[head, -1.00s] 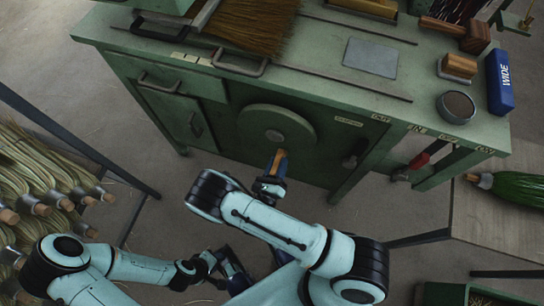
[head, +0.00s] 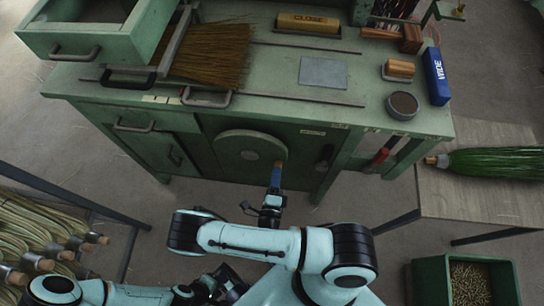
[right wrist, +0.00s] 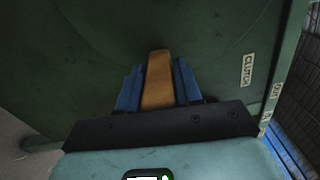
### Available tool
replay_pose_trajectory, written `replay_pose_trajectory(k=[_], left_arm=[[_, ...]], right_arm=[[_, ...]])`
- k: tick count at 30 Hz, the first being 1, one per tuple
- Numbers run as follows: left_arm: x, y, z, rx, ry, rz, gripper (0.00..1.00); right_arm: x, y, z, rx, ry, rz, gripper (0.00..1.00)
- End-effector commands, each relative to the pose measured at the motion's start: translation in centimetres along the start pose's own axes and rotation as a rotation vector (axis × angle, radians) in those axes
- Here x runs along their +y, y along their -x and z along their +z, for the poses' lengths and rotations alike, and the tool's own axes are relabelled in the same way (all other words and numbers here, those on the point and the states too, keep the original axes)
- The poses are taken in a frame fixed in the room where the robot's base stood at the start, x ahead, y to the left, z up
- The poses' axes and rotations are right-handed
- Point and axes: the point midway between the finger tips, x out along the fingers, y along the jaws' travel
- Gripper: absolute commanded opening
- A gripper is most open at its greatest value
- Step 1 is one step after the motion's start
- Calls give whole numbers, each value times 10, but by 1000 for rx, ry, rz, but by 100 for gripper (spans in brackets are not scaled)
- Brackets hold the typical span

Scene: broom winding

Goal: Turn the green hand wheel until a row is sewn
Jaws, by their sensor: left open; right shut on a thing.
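The green hand wheel (head: 232,143) is a round disc on the front of the green bench. Its wooden handle (head: 279,163) sits at the wheel's right, slightly below the hub; it also shows in the right wrist view (right wrist: 158,72). My right gripper (head: 276,178) is shut on the handle, with blue fingers on both sides of it (right wrist: 158,92). My left gripper (head: 228,284) is open and low at the bottom of the head view, away from the wheel and partly hidden. A broom head with brown bristles (head: 214,52) lies on the bench top (head: 290,85); any stitching cannot be made out.
A red-handled lever (head: 380,157) is at the bench's right side. A blue WIDE block (head: 436,76) and a round tin (head: 402,105) stand on top. A green broom (head: 495,162) lies on the right table (head: 470,200). Several brooms fill the lower left.

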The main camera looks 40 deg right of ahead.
Motion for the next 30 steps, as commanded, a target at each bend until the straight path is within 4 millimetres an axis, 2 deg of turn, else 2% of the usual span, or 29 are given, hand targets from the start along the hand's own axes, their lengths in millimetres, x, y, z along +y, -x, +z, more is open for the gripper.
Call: replay_pose_trajectory(k=[3, 12, 30], left_arm=[[4, 11, 0, 3, 0, 0, 43], [9, 24, -1, 8, -2, 2, 43], [10, 27, -1, 9, -3, 3, 43]], right_arm=[[-11, 0, -3, 5, 87, 3, 0], [-23, 1, -4, 5, 228, 4, 0], [-25, 1, -4, 5, 273, 5, 0]])
